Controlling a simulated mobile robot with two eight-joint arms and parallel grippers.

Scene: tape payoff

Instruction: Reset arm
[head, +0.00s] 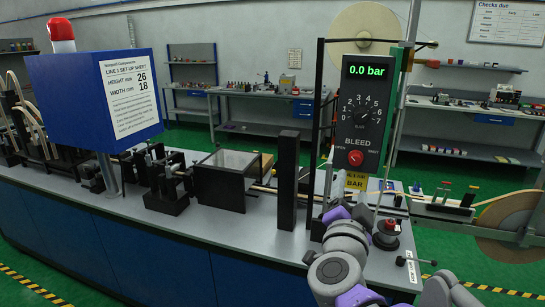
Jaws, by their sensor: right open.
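My right arm comes in from the lower right with grey links and purple joints. Its right gripper (347,203) is at the far end of the wrist, below the control panel (362,100) and in front of a yellow label (356,182). Its fingers are small and partly hidden by the wrist; it is open, and I see nothing held. The panel's green display reads 0.0 bar. Below it are a black numbered dial (362,115) and a red BLEED knob (355,158) marked OPEN and SHUT. A black-handled lever (415,261) lies at the bench's front edge. My left gripper is out of view.
A spool fixture (387,233) stands just right of my wrist. A large tape reel (508,222) is at the right, with another behind the panel (365,38). A black post (288,180) and machine blocks line the bench (245,225). A blue set-up box (85,95) stands left.

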